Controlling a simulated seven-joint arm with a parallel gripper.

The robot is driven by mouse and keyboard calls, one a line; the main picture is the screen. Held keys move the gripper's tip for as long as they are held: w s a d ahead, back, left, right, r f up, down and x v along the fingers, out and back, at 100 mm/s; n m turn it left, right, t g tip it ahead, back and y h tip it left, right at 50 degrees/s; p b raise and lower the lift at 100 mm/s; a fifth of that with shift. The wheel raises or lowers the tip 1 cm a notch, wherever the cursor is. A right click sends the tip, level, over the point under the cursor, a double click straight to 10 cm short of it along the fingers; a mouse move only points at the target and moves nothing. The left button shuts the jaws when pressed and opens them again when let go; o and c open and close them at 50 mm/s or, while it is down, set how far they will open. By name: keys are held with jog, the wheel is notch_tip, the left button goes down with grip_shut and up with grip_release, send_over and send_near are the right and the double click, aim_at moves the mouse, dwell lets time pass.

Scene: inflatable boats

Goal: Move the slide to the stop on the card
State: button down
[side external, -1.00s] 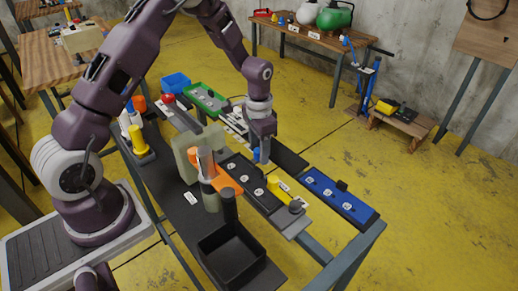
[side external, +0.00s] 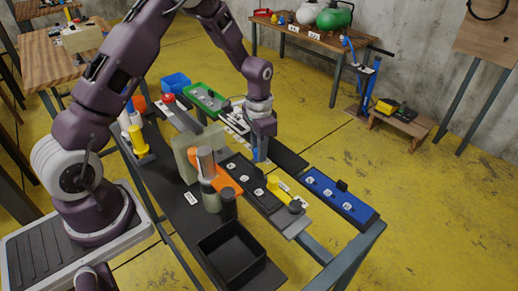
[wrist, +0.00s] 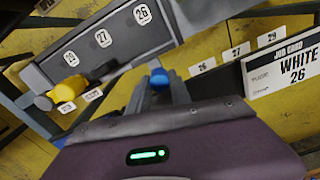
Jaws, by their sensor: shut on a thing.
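My gripper (wrist: 160,88) is shut on a small blue knob (wrist: 159,78), seen between its fingertips in the wrist view. In the side view the gripper (side external: 260,156) is low beside the far edge of a dark panel (side external: 240,172), and the blue knob (side external: 254,155) shows at its fingers. In the wrist view the dark panel (wrist: 120,45) carries labels including 26 and 27. A job card (wrist: 285,66) at right reads WHITE 26. What the knob is fixed to is hidden by my fingers.
A blue panel (side external: 340,195) stands to the right and a green one (side external: 205,97) behind. A black open bin (side external: 230,252) and an orange-and-grey fixture (side external: 222,178) stand nearer.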

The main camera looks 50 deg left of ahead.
dwell(0.8)
jog(key=a, duration=0.7)
jog(key=c, duration=1.2)
grip_release()
jog(key=shift+o, duration=0.2)
jog(key=shift+r, duration=0.1)
